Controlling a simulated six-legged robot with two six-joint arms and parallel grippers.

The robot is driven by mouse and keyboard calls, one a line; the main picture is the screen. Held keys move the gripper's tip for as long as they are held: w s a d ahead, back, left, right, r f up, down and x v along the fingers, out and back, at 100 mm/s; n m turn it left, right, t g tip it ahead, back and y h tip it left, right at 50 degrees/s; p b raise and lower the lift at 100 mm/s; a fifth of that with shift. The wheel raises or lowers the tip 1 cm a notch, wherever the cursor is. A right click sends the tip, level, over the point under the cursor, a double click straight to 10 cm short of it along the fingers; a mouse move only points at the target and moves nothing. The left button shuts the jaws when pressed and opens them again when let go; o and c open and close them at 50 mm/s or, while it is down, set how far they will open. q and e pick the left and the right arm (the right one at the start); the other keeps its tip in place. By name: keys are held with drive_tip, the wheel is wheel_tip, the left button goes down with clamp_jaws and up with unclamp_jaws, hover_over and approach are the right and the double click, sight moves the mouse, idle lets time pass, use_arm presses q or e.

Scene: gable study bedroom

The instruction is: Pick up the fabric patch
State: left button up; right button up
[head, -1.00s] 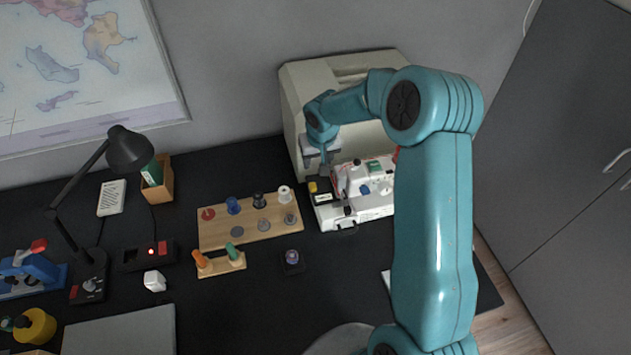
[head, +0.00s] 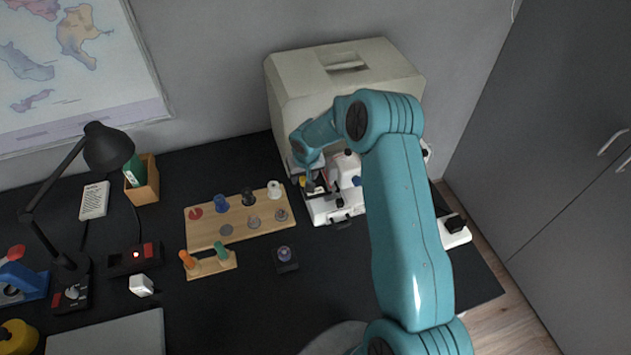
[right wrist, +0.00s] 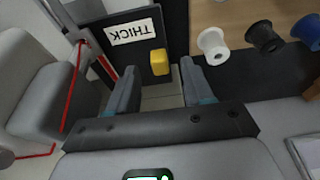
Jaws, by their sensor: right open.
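My right gripper (head: 309,184) is low over the left end of the white sewing machine (head: 322,211). In the right wrist view the right gripper (right wrist: 158,72) is open, its two fingers apart with nothing held between them. A yellow block (right wrist: 159,61) shows near and between the fingertips, in front of a dark plate (right wrist: 146,47) labelled THICK. I cannot make out a clear fabric patch; a pale grey surface (right wrist: 160,95) lies between the fingers. My left gripper is not in view.
A beige case (head: 335,85) stands behind the machine. A wooden spool board (head: 207,229) and a small screwdriver stand (head: 210,265) are to the left. Red thread (right wrist: 67,110) runs along the machine's side.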

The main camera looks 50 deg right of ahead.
drive_tip(key=shift+x, duration=1.15)
drive_tip(key=shift+s+a+r, duration=0.1)
drive_tip(key=shift+r, duration=0.2)
drive_tip(key=shift+f, duration=0.2)
clamp_jaws()
drive_tip(key=shift+r, duration=0.1)
